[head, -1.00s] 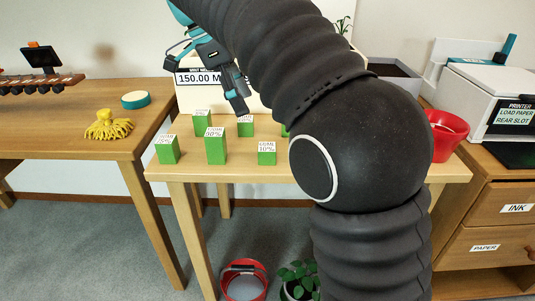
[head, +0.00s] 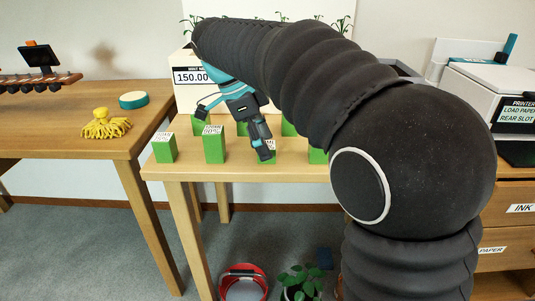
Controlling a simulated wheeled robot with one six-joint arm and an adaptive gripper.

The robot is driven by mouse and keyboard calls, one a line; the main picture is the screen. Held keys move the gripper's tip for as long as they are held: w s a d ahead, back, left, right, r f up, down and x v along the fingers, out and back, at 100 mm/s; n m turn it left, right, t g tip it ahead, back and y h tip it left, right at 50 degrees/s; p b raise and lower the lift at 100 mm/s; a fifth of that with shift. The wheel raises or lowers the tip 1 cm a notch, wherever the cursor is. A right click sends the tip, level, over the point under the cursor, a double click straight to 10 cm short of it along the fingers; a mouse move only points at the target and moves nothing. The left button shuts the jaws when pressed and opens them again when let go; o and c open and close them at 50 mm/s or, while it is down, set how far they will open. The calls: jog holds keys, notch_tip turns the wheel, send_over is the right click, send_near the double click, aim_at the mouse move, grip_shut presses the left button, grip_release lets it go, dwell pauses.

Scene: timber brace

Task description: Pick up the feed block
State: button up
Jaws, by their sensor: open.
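Several green blocks with white labelled tops stand upright on the light wooden table (head: 185,174). A tall one (head: 214,145) and a shorter one (head: 165,149) are at the front left. Another front block (head: 268,157) is partly hidden behind my gripper's right finger, and one more (head: 317,156) is partly behind my arm. Others, such as the back left one (head: 197,126), stand behind. The labels are too small to tell which is the feed block. My gripper (head: 233,134) is open and empty, its fingers spread above and among the blocks; contact cannot be told.
A white box with a "150.00" display (head: 190,75) and plants stands at the table's back. The left table holds a yellow mop head (head: 105,124) and a round teal-rimmed item (head: 134,99). A red bucket (head: 243,281) and a potted plant (head: 299,281) are on the floor.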

jog(key=shift+x, duration=0.8)
jog(key=shift+c, duration=0.3)
jog(key=c, duration=1.2)
jog(key=shift+r, duration=0.15)
